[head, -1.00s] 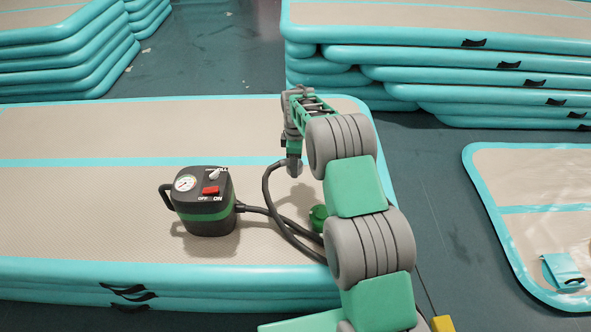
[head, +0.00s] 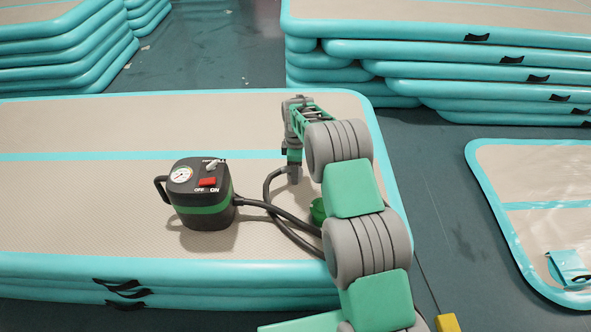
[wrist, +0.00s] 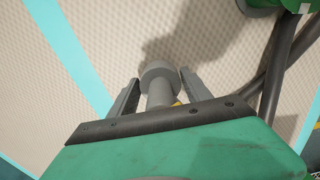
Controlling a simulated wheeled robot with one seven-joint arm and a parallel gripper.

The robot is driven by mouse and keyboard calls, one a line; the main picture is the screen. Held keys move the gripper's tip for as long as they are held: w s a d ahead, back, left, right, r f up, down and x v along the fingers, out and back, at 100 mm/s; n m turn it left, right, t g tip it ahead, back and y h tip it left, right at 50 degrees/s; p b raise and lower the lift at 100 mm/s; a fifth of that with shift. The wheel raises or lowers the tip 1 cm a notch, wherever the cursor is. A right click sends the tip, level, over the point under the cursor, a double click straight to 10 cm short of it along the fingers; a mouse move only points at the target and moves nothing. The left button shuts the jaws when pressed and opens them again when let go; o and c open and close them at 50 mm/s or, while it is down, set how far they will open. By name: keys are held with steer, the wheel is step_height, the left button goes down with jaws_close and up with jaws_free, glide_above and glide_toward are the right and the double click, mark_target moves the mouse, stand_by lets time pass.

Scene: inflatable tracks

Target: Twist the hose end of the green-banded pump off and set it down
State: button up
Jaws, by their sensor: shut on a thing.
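The pump (head: 202,196), dark with a green band, a gauge and a red switch, stands upright on the beige inflatable track (head: 90,215). Its black hose (head: 270,207) runs right, passes behind my arm, and a stretch loops back up to my gripper (head: 293,177). In the wrist view, the grey round hose end (wrist: 160,77) sits between the two fingers of my gripper (wrist: 160,92), which is shut on it. It is held just above or at the track surface; I cannot tell which. A green fitting (head: 318,210) is partly hidden by my arm.
Stacked teal-edged tracks (head: 450,65) stand at the back right, and another stack (head: 70,55) at the back left. A flat track (head: 530,190) lies on the floor at right. The track around and left of the pump is clear.

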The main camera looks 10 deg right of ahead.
steer(key=shift+f+b, duration=0.3)
steer(key=shift+f, duration=0.25)
steer(key=o, duration=1.5)
step_height(320, 180, up, 9)
steer(key=p, duration=0.2)
steer(key=shift+f+p, duration=0.2)
steer(key=shift+p, duration=0.15)
steer(key=s+r+m+t+p, duration=0.1)
steer(key=s+r+m+p, duration=0.4)
steer(key=r, duration=1)
steer(key=s+r+m+p, duration=0.1)
steer(key=s+r+p, duration=0.7)
steer(key=r, duration=0.7)
steer(key=s+r+m+p, duration=0.3)
steer(key=s+r+p, duration=0.1)
steer(key=s, duration=0.2)
steer(key=s+r+m+t+p, duration=0.1)
steer(key=s+r+m+p, duration=0.1)
steer(key=s+r+p, duration=0.3)
steer(key=s+r+m+t+p, duration=0.1)
steer(key=s+r+m+p, duration=0.2)
steer(key=s, duration=0.6)
steer(key=shift+s+a+r+m+p, duration=0.1)
steer(key=shift+r+m+p, duration=0.05)
steer(key=shift+r+p, duration=0.45)
steer(key=shift+s+a+r+m+p, duration=0.15)
steer(key=shift+r+p, duration=0.2)
steer(key=shift+p, duration=0.3)
